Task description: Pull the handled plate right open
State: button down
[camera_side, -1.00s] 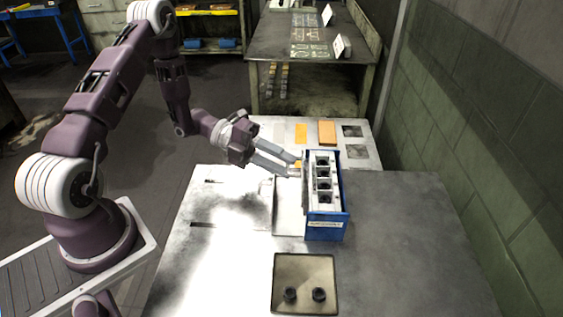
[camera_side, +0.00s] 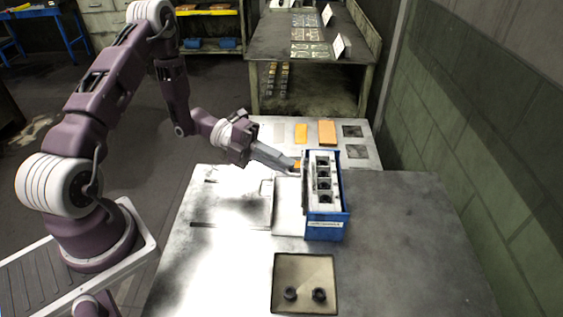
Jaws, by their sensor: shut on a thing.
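The bolt former is a blue box (camera_side: 326,230) on the metal table, with a pale block with several dark round openings (camera_side: 323,172) in its top. My gripper (camera_side: 293,165) reaches in from the left at the far part of that side. Its long grey fingers are together, shut on what looks like the plate's handle. The handle itself is hidden by the fingertips.
A square tray (camera_side: 305,306) with two dark round parts lies in front of the box. Behind stands a lower pale table (camera_side: 368,157) with orange blocks (camera_side: 326,132). The table right of the box is clear. A green wall (camera_side: 480,140) stands at the right.

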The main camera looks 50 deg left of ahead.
dwell(0.8)
jog(key=shift+s+a, duration=1.7)
jog(key=shift+a, duration=0.05)
jog(key=c, duration=1.6)
grip_release()
jog(key=shift+o, duration=0.2)
jog(key=v, duration=0.7)
